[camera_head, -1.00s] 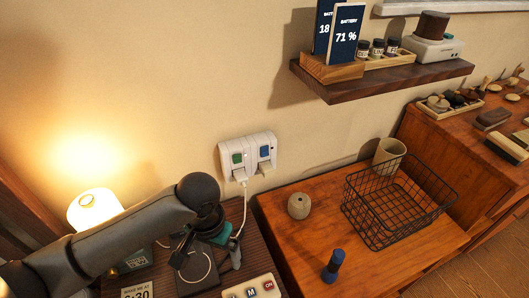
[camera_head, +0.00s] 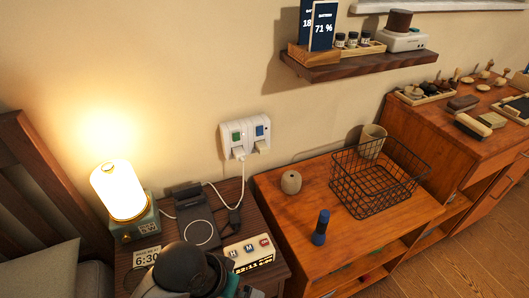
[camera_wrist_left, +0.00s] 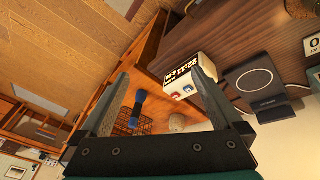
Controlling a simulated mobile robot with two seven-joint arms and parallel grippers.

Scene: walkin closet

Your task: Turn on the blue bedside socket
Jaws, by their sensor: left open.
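The white double socket (camera_head: 246,137) is on the wall above the bedside table. Its right half has a blue switch (camera_head: 260,130), its left half a green switch (camera_head: 237,136). A plug sits below each switch. Whether the blue switch is on or off is too small to tell. My left gripper shows partly at the bottom edge of the head view (camera_head: 236,286), well below and apart from the socket. In the left wrist view my left gripper (camera_wrist_left: 158,75) is open, with nothing between its fingers. The socket is not visible in the wrist view.
The bedside table holds a lit lamp (camera_head: 122,192), a dark charging stand (camera_head: 196,222) and a clock (camera_head: 248,254). On the wooden cabinet are a wire basket (camera_head: 376,187), a round pot (camera_head: 291,182) and a blue object (camera_head: 321,228). A shelf (camera_head: 365,66) hangs above right.

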